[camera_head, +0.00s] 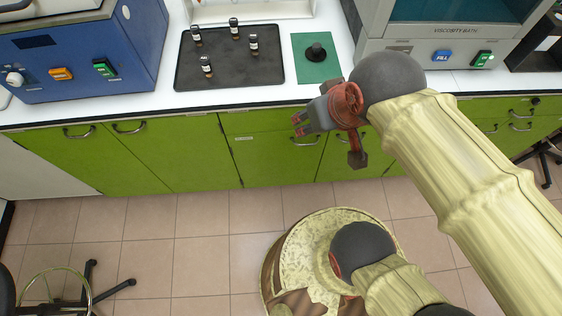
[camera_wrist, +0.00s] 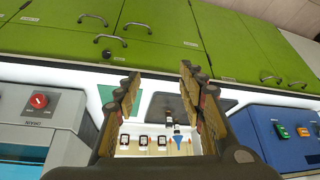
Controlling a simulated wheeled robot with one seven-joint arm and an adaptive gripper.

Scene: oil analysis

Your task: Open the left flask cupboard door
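Green cupboard doors line the front under the white bench, all shut. At the far left are two doors, the left one (camera_head: 70,158) with a curved metal handle (camera_head: 78,133) and the one beside it (camera_head: 150,160) with its own handle (camera_head: 129,128). These two handles also show at the right of the wrist view (camera_wrist: 271,79). I cannot read any label naming the flask cupboard. My gripper (camera_head: 302,123) is by the bench's front edge, well to the right of those doors. Its fingers are apart and empty in the wrist view (camera_wrist: 160,92).
A blue instrument (camera_head: 85,50) stands on the bench at left. A black tray (camera_head: 230,70) holds several small bottles. A green mat (camera_head: 316,68) bears a black object. A grey viscosity bath (camera_head: 440,40) stands at right.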

